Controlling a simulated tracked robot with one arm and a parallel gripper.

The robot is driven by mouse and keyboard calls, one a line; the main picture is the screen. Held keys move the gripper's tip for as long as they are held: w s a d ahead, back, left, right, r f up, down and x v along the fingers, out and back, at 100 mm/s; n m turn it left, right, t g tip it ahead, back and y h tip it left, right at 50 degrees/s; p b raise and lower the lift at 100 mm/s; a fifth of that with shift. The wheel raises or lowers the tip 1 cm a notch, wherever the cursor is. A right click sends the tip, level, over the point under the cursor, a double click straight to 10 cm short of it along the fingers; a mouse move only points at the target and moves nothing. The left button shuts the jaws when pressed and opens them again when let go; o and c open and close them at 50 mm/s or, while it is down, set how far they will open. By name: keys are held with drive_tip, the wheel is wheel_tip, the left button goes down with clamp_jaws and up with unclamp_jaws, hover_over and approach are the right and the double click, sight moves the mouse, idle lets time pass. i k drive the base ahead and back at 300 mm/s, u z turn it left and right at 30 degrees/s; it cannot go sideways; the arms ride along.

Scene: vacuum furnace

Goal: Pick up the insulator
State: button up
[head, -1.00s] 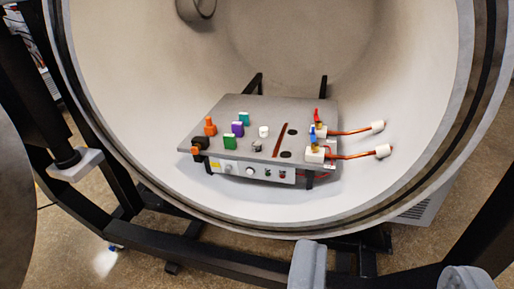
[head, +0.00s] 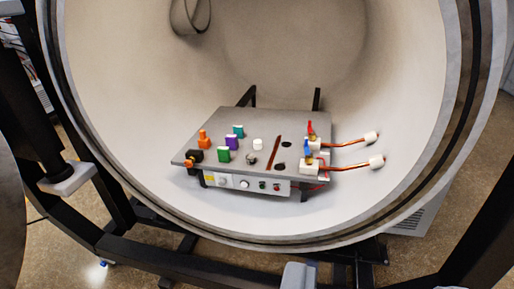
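A small white cylindrical piece (head: 258,144), which looks like the insulator, stands upright on the grey plate (head: 215,125) inside the round furnace chamber. It is near the middle of the plate, right of the purple block (head: 232,143) and left of the dark reddish strip (head: 274,152). A small metal knob-like part (head: 251,159) sits just in front of it. Two larger white blocks, one of them at the plate's front right (head: 311,167), carry red and blue pieces and copper rods. I cannot rule out that one of these is meant. My gripper is not in view.
A teal block (head: 238,130), a green block (head: 224,155) and an orange piece (head: 204,139) stand on the plate's left. White-tipped copper rods (head: 349,165) stick out right. The chamber rim (head: 290,243) surrounds the opening. Dark frame bars (head: 200,262) stand in front.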

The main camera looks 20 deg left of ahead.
sight(257, 143)
drive_tip(key=u, duration=0.25)
drive_tip(key=i, duration=0.35)
drive_tip(key=u, duration=0.65)
drive_tip(key=i, duration=2.3)
drive_tip(key=z, duration=0.7)
drive_tip(key=k, duration=0.8)
drive_tip(key=z, duration=0.25)
drive_tip(key=i, duration=0.55)
